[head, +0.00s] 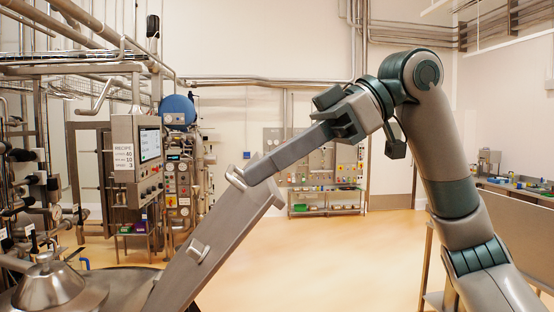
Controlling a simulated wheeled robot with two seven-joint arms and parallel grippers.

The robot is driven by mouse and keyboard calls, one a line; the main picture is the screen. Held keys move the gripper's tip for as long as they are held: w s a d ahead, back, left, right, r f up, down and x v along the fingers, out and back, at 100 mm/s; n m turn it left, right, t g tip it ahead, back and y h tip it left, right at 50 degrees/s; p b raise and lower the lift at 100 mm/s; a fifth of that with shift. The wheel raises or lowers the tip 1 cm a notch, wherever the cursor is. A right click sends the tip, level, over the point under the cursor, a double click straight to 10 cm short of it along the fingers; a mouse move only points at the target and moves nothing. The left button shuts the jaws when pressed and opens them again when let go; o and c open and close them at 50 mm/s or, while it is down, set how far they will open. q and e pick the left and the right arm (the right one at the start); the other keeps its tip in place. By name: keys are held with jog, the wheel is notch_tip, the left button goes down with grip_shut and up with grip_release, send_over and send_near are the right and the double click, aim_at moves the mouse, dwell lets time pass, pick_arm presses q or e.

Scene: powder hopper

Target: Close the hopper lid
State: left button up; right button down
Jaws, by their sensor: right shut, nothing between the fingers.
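The hopper lid (212,240) is a flat grey metal panel, raised and tilted, running from the bottom edge of the head view up to the right. A small latch or knob (198,250) sits on its near face. A small bracket or handle (235,180) stands at its upper end. My right gripper (247,178) reaches in from the right, fingers shut with nothing between them. Its tips are at the lid's upper end, by the bracket; I cannot tell if they touch. The hopper body (128,283) shows in part at bottom left. My left gripper is out of view.
A metal cone-shaped fitting (48,285) stands on the vessel at bottom left. A control panel (137,160) and pipework stand behind at left. A low shelf (326,210) is at the far wall. A bench (515,192) is at right. The middle floor (330,255) is clear.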

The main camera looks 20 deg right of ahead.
jog(key=shift+s+d+f, duration=0.25)
jog(key=shift+d+f, duration=0.25)
jog(key=shift+d, duration=0.3)
jog(key=shift+a, duration=0.1)
